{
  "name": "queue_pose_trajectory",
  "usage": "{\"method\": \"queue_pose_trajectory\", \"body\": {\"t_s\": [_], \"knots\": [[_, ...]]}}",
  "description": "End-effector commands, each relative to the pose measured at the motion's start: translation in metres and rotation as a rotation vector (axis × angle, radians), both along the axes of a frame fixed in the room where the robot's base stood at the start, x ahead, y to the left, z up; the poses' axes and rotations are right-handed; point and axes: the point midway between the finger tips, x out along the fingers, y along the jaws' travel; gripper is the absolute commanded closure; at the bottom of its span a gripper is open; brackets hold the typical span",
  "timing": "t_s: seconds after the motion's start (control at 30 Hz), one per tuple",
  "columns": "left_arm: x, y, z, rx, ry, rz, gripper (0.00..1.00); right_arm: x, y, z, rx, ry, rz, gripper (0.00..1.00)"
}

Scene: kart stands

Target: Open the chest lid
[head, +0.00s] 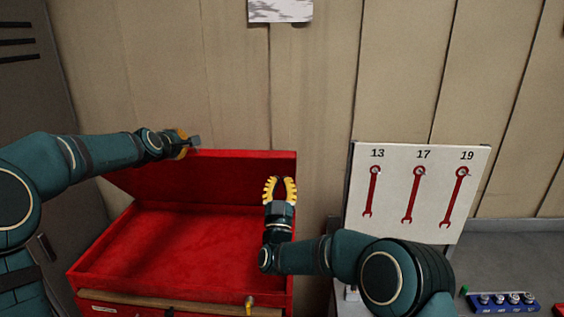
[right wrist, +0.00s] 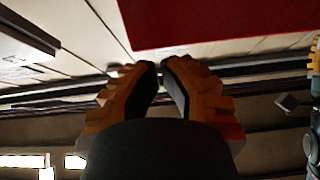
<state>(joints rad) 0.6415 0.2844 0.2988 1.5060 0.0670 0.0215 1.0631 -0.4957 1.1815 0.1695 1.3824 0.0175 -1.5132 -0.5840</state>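The red chest (head: 180,245) stands at the lower left of the head view. Its lid (head: 240,175) is raised and leans back, so the bare red inside shows. My right gripper (head: 280,183) is in front of the lid's right part, over the chest's right side. Its yellow fingers are apart with nothing between them. The right wrist view also shows this gap (right wrist: 160,75), with a red panel above it. My left gripper (head: 190,142) is at the lid's upper left edge. Its fingers are seen edge-on, and I cannot tell whether they touch the lid.
A white board (head: 400,215) with several red wrenches marked 13, 17 and 19 stands right of the chest. A blue socket holder (head: 502,303) lies on the grey worktop (head: 515,260). A grey locker (head: 35,110) is at the far left. Wooden panels close off the back.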

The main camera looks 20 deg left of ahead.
Motion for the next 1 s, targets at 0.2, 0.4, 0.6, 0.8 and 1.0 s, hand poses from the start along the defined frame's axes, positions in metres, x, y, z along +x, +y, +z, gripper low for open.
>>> {"method": "queue_pose_trajectory", "body": {"t_s": [0.2, 0.4, 0.6, 0.8, 1.0], "knots": [[-0.001, 0.003, 0.008, 0.008, -0.014, 0.008, 1.0, 0.029, 0.007, 0.022, 0.002, -0.001, 0.0, 1.0], [-0.001, 0.003, 0.008, 0.008, -0.014, 0.008, 1.0, 0.046, 0.011, 0.034, 0.0, 0.0, 0.0, 1.0], [-0.001, 0.003, 0.008, 0.008, -0.013, 0.007, 1.0, 0.052, 0.012, 0.039, -0.001, 0.0, 0.001, 1.0], [-0.001, 0.002, 0.007, 0.007, -0.011, 0.005, 1.0, 0.053, 0.013, 0.04, -0.001, 0.0, 0.001, 1.0], [-0.001, 0.001, 0.006, 0.005, -0.008, 0.003, 1.0, 0.055, 0.013, 0.043, -0.001, 0.006, 0.0, 1.0]]}}
